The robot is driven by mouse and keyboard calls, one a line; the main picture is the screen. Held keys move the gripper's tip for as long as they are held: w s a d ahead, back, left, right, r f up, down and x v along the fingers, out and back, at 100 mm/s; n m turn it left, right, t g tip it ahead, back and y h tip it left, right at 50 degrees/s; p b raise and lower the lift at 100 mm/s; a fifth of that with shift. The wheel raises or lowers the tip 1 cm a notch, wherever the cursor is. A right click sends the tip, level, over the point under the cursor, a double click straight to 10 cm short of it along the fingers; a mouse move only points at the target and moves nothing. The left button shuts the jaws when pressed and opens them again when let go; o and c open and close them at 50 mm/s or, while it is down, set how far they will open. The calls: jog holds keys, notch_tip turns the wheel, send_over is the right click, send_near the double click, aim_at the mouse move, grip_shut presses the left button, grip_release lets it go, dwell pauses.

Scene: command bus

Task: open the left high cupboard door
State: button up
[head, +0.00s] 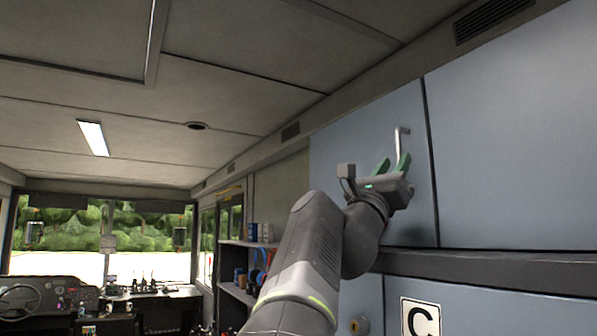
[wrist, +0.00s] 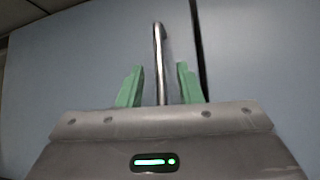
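The left high cupboard door (head: 345,142) is a flat light-blue panel and looks closed, flush with the panel to its right. Its handle (head: 399,147) is an upright metal bar near the door's right edge. My gripper (head: 391,166) is raised at the handle's lower part, with green fingers pointing up. In the wrist view my gripper (wrist: 160,84) is open, with one finger on each side of the handle (wrist: 159,60) and gaps on both sides. The handle's lower end is hidden behind the gripper body. The door also fills the wrist view's left (wrist: 75,70).
The right high cupboard door (head: 515,130) is across a dark gap. A dark ledge (head: 490,272) runs below both doors, with lower blue panels and a "C" sign (head: 420,318) beneath. Shelves (head: 246,270) with small items stand left of my arm. The ceiling is close above.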

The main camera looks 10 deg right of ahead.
aim_at(398, 158)
jog(key=shift+p+x, duration=0.75)
jog(key=shift+x, duration=1.25)
jog(key=shift+c, duration=0.2)
grip_shut()
